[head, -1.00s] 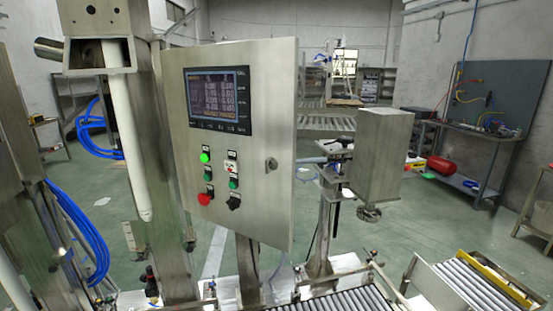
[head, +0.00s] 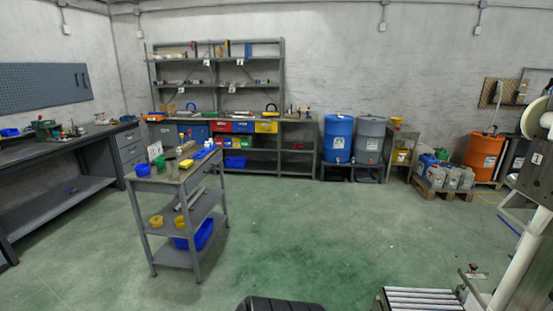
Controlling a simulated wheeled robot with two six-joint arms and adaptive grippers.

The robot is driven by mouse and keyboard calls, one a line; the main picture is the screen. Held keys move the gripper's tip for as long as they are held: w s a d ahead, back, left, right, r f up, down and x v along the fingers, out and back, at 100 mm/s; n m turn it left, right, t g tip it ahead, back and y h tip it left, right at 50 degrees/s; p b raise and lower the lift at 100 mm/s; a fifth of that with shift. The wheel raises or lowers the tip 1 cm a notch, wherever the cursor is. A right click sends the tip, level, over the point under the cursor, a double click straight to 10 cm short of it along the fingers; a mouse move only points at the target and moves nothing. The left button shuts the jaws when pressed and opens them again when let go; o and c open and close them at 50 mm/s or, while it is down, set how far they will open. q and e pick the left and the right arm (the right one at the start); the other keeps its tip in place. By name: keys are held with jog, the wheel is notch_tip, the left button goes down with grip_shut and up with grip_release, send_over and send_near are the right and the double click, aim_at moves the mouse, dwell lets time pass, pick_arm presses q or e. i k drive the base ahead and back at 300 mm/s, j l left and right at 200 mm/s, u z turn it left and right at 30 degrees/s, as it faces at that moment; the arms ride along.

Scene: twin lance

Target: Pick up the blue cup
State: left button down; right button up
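On the top of a grey cart (head: 160,187) at left of centre stand several small items. Neither of my grippers is in the head view.
Open green floor (head: 310,230) lies right of the cart. A long workbench (head: 60,150) runs along the left. Shelving, a blue drum (head: 338,138) and a grey drum (head: 369,140) line the back wall. A roller conveyor (head: 423,299) is at bottom right.

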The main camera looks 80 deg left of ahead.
aim_at(142, 171)
jog(key=u, duration=3.85)
jog(key=i+u, duration=0.1)
jog(key=i, duration=0.4)
jog(key=i+l, duration=0.15)
jog(key=i, duration=0.35)
jog(key=i+l+u, duration=0.15)
jog(key=i, duration=0.35)
